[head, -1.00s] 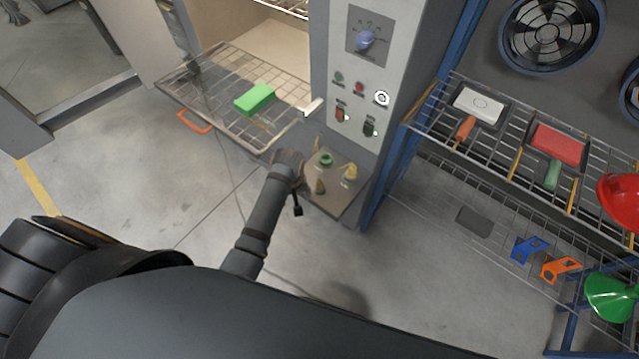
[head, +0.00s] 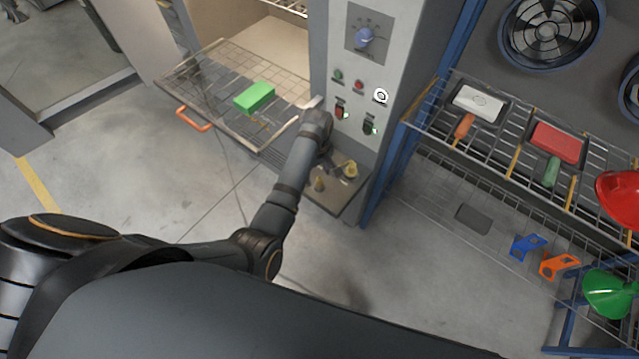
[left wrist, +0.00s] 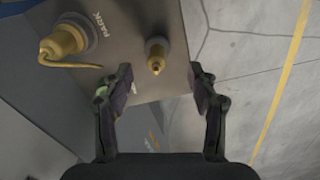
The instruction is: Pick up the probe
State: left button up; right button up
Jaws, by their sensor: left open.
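Two brass-yellow pieces stand on a small grey ledge (head: 338,203) under the control panel. One brass piece (head: 351,169) has a yellow cable and stands by the word PARK; it shows in the left wrist view (left wrist: 66,42) at upper left. The other is a small pointed brass piece (head: 319,184), seen in the left wrist view (left wrist: 156,56) just beyond the gap between my fingers. I cannot tell which one is the probe. My left gripper (left wrist: 160,84) is open and empty above the ledge; a green part shows behind its left finger. My right gripper is out of view.
A pulled-out wire rack (head: 215,85) with a green block (head: 254,97) is left of my left arm. The control panel (head: 372,75) rises behind the ledge. A wire shelf (head: 510,141) with trays is at right. The floor in front is clear.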

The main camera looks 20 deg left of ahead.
aim_at(319, 179)
pick_arm(q)
jog(key=f, duration=0.5)
jog(key=shift+d+f, duration=0.1)
jog(key=shift+d, duration=0.2)
jog(key=shift+c, duration=0.5)
grip_shut()
